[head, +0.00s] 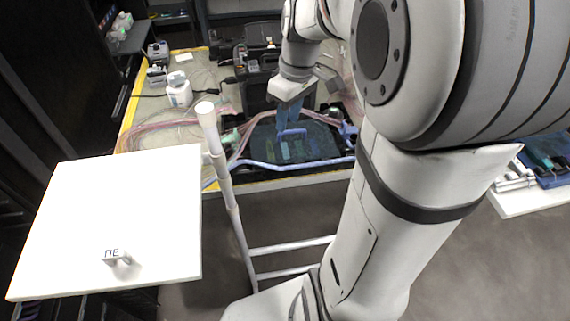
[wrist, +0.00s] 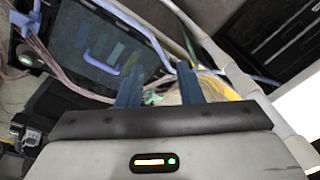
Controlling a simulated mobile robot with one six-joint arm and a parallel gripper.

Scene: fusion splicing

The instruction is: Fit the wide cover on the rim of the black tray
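The wide cover (head: 310,143) is a dark, see-through panel with a blue arched handle (head: 292,133). It lies over the black tray (head: 262,163) in the middle of the table; I cannot tell whether its edges sit on the rim all round. In the wrist view the cover (wrist: 82,38) is at the upper left. My gripper (head: 290,114) is above the cover near the handle, with blue fingers pointing down. In the wrist view my gripper (wrist: 159,88) has its fingers apart with nothing between them, and the handle is to their left.
Blue and pink cables (head: 185,125) run around the tray. A white bottle (head: 179,91) and small devices stand at the table's back left. A white board (head: 115,215) marked TIE and a white post (head: 226,190) are at front left. A white shelf (head: 530,200) is at right.

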